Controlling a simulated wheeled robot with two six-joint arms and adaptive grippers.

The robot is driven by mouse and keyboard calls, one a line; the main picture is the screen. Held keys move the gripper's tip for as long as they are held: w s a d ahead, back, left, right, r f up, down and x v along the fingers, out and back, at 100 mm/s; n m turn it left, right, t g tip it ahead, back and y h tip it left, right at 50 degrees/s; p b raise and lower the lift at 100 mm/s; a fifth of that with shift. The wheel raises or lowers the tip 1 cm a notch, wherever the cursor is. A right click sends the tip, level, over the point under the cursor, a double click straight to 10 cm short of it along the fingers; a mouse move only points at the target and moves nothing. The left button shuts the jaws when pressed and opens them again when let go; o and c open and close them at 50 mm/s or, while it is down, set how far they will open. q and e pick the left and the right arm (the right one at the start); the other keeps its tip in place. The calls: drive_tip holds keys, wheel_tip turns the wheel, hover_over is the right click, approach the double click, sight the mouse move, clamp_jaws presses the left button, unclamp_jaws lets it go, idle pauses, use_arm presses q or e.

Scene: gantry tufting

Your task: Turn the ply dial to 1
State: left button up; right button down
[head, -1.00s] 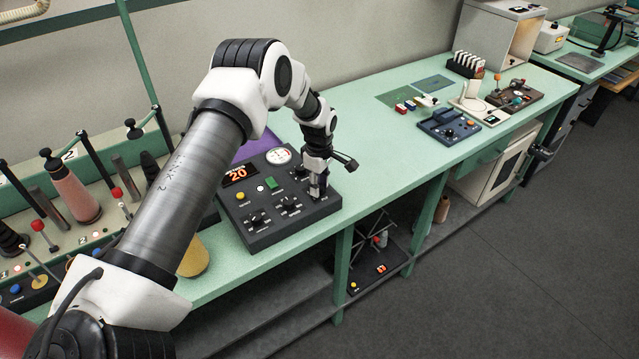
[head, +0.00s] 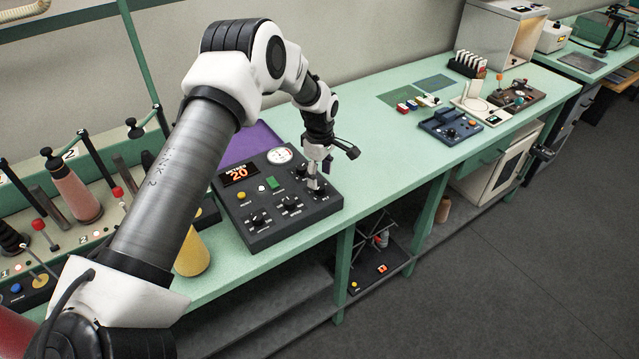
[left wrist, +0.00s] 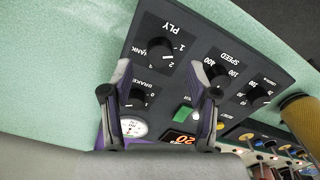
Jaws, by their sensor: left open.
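The ply dial is a black round knob on the dark control panel (head: 262,232), at its right front corner in the head view. In the left wrist view the ply dial (left wrist: 158,52) shows upside down, with PLY and the figures 1 and 2 beside it. Its white mark seems to lie near the 2, but it is too small to be sure. My left gripper (head: 318,172) is above the dial, pointing down. In the left wrist view its two fingers (left wrist: 160,78) are spread with nothing between them, and the knob appears beyond their tips. My right gripper is not in view.
The panel also carries a speed knob (left wrist: 215,66), a brake knob (left wrist: 139,97), a green button (head: 273,183), a round gauge (head: 280,155) and a red display reading 20 (head: 240,174). A yellow cone (head: 193,255) stands left of the panel. The green bench (head: 385,150) is clear to its right.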

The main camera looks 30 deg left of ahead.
sight(319, 186)
use_arm(q)
wheel_tip(319, 186, up, 8)
drive_tip(key=shift+s+f, duration=0.1)
drive_tip(key=shift+f, duration=0.05)
idle(0.4)
